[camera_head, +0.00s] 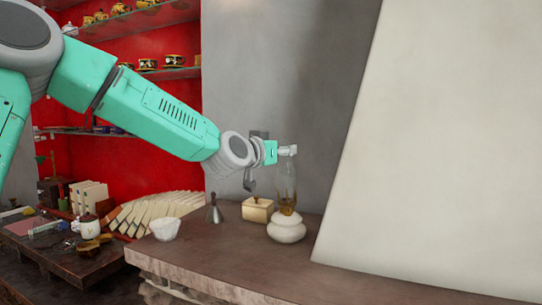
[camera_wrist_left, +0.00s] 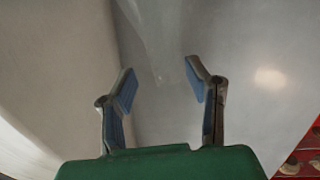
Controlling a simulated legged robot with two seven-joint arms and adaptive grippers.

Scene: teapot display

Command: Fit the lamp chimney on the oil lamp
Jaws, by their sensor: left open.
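The oil lamp (camera_head: 286,231) has a round white body and a brass-coloured collar, and stands upright on the stone ledge. The clear glass lamp chimney (camera_head: 286,178) is upright at the collar in the head view; whether it is fully seated I cannot tell. My left gripper (camera_head: 288,150) is at the chimney's top end. In the left wrist view the gripper (camera_wrist_left: 160,82) is open, its two blue-padded fingers apart. A faint glassy shape, apparently the chimney (camera_wrist_left: 158,42), shows between and beyond the fingertips. My right gripper is out of view.
On the ledge (camera_head: 230,262), left of the lamp, are a cream box (camera_head: 257,209), a grey bell-shaped item (camera_head: 214,210) and a white bowl (camera_head: 166,229). A large pale slanted surface (camera_head: 440,150) rises on the right. Books and a cluttered table stand left.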

